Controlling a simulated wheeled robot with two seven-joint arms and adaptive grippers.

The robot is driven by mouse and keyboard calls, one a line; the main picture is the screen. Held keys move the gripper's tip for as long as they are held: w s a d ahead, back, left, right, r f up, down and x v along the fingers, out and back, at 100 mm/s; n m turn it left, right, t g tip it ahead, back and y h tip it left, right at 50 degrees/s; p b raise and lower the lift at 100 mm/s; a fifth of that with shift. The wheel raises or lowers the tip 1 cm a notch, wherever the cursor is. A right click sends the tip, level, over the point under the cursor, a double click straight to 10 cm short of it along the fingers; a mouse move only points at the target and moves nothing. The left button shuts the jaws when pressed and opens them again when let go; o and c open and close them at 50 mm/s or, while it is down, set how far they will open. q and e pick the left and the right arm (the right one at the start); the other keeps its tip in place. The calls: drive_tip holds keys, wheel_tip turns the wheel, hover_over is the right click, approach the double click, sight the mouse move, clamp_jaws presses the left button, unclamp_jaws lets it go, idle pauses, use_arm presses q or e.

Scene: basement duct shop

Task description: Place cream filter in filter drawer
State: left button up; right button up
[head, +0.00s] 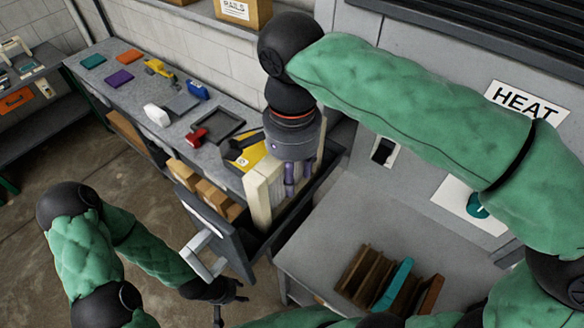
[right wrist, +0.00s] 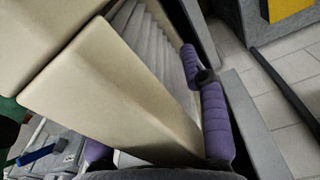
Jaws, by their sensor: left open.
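The cream filter (head: 258,198) stands upright at the open filter drawer, just behind its grey front panel (head: 215,232). Its lower end overlaps the drawer opening; I cannot tell whether it rests on the bottom. My right gripper (head: 297,178) reaches down from above with purple fingers on the filter. In the right wrist view the cream frame and grey pleats of the filter (right wrist: 125,95) fill the space between the fingers, and one finger is mostly hidden behind it. My left gripper (head: 230,297) is open and empty, low beside the drawer's pale handle (head: 203,250).
A grey bench (head: 140,78) along the wall holds coloured blocks, a dark tray (head: 217,125) and tools. Dark brown and teal panels (head: 390,283) stand on the grey surface right of the drawer. The HEAT cabinet is behind. Floor at left is clear.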

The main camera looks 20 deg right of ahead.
drive_tip(key=shift+o, duration=1.3)
drive_tip(key=shift+r, duration=0.1)
wheel_tip(320, 180, up, 12)
drive_tip(key=shift+r, duration=0.1)
idle(0.6)
